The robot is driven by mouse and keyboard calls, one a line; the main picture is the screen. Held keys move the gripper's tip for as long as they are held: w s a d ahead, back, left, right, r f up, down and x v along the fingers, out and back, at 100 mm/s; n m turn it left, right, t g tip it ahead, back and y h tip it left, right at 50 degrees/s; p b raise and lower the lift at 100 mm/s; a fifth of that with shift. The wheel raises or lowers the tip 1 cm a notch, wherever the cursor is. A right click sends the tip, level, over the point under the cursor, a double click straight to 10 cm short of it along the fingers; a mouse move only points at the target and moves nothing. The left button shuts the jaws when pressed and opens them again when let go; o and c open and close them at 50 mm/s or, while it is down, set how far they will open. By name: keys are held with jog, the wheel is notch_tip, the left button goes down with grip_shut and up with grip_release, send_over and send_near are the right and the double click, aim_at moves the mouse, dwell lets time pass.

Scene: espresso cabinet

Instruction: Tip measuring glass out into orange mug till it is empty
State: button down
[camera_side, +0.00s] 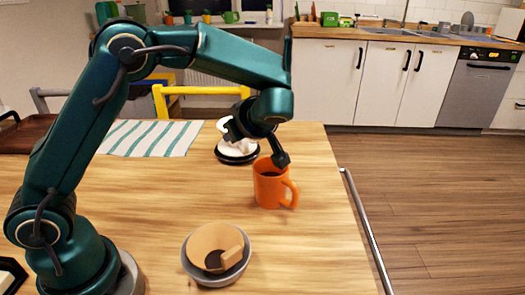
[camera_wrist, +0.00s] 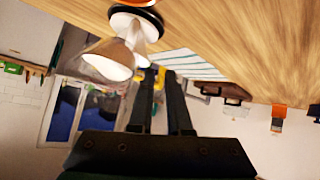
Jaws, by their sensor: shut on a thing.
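The orange mug (camera_side: 268,187) stands upright on the wooden table, its handle to the right; its inside looks dark. My gripper (camera_side: 234,129) points toward the back left, above and left of the mug in the side view.
A white piece on a round black base (camera_side: 237,158) stands behind the mug. A grey bowl (camera_side: 213,277) with a tan item lies at the front. A striped cloth (camera_side: 150,138) is at the back left. The table's right edge is near the mug.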

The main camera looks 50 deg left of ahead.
jog(key=shift+d+r+t+y, duration=0.1)
jog(key=shift+r+t+y, duration=0.2)
jog(key=shift+y, duration=0.6)
jog(key=shift+d+r+t+y, duration=0.1)
jog(key=shift+r+y, duration=0.25)
jog(key=shift+y, duration=0.55)
dwell(0.9)
jog(key=shift+s+d+r+t+y, duration=0.15)
jog(key=shift+d+r+t+y, duration=0.15)
jog(key=shift+d+y, duration=0.45)
dwell(0.6)
jog(key=shift+s+d+r+t+y, duration=0.1)
jog(key=shift+r+t+y, duration=0.05)
jog(key=shift+y, duration=0.5)
jog(key=shift+d+r+t+y, duration=0.1)
jog(key=shift+t+y, duration=0.05)
jog(key=shift+y, duration=0.45)
dwell(0.6)
